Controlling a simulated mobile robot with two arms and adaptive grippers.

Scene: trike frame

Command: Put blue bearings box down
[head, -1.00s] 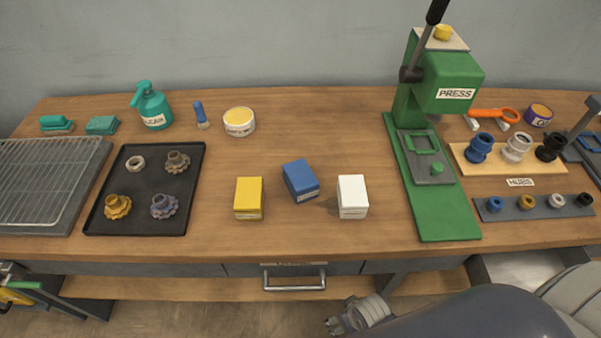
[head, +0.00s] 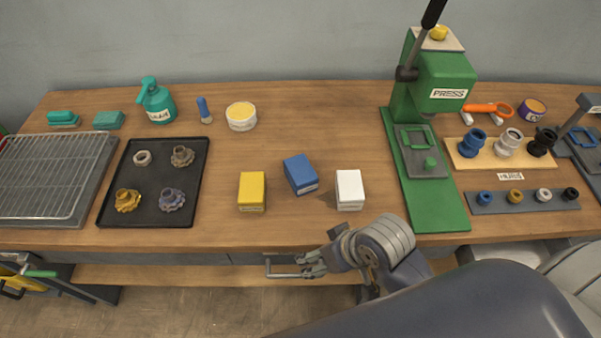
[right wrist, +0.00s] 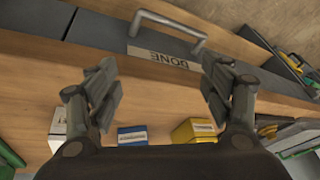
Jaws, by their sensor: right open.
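The blue bearings box (head: 300,174) rests on the wooden bench, slightly turned, between a yellow box (head: 252,190) and a white box (head: 349,189). My right gripper (head: 312,263) is open and empty in front of the bench edge, near the drawer handle, clear of the boxes. In the right wrist view my right gripper (right wrist: 160,80) shows its two fingers spread with nothing between them. The blue box (right wrist: 132,134) shows low in that view, partly hidden by the gripper body. My left gripper is not in view.
A drawer handle (head: 285,268) juts from the bench front, by a label reading DONE (right wrist: 163,58). A black tray (head: 154,215) with several gears lies left, and a green press (head: 440,85) stands right. Bench around the blue box's back side is clear.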

